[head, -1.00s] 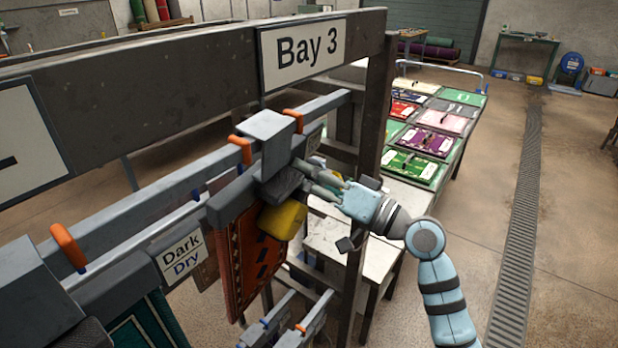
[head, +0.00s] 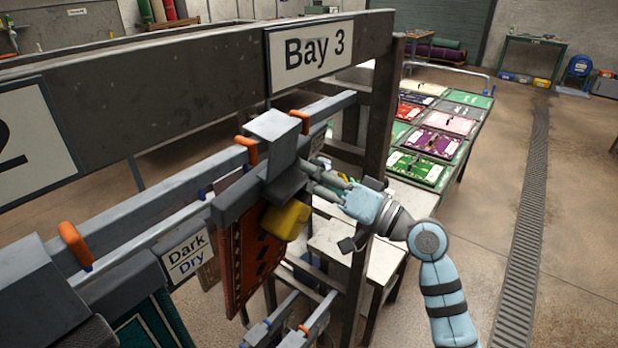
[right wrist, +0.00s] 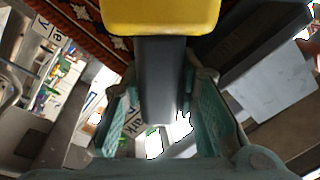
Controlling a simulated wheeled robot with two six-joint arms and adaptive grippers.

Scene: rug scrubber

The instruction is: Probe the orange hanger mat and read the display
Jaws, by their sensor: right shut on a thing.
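The orange-red patterned mat (head: 243,262) hangs from a rail in Bay 3 in the head view; part of its patterned face also shows in the right wrist view (right wrist: 92,22). My right gripper (head: 318,177) is at the upper right of the mat. In the right wrist view its fingers (right wrist: 165,115) are shut on the dark handle of a yellow meter (right wrist: 165,12). The yellow meter body (head: 287,219) is beside the mat's upper right edge; I cannot tell whether it touches. Its display is not visible. My left gripper is not in view.
A Bay 3 sign (head: 318,48) is on the dark frame beam above. Grey rails with orange clips (head: 247,148) and a Dark/Dry tag (head: 188,256) are close by. A table with several coloured mats (head: 435,140) stands behind. Open floor lies at right.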

